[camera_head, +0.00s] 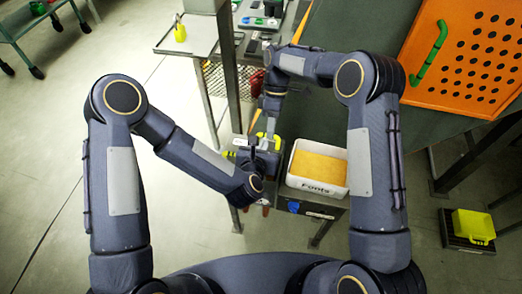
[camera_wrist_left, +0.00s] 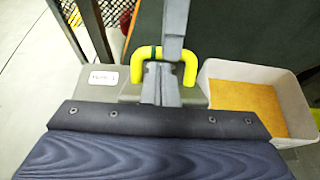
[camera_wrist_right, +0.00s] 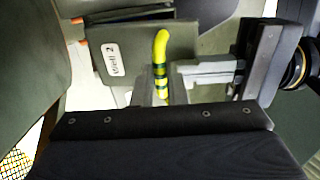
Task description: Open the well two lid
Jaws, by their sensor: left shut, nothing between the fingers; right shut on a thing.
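The grey lid (camera_wrist_right: 140,50) with a white "Well 2" label fills the middle of the right wrist view. Its yellow handle (camera_wrist_right: 160,55) has dark green bands. My right gripper (camera_wrist_right: 163,88) is shut on this handle. My left gripper (camera_wrist_left: 162,90) is shut and empty, close over a grey lid (camera_wrist_left: 75,88) with a small label I cannot read for sure. A yellow U-shaped handle (camera_wrist_left: 190,72) shows just beyond its fingers. In the head view both grippers meet over the grey wells, and my arms hide much of them. I cannot tell how far the Well 2 lid is raised.
A white "Foots" bin (camera_head: 318,185) with an orange-yellow bottom stands right beside the wells. An orange perforated panel (camera_head: 460,60) with a green handle is at the upper right. A metal side table (camera_head: 190,40) stands behind. Open floor lies to the left.

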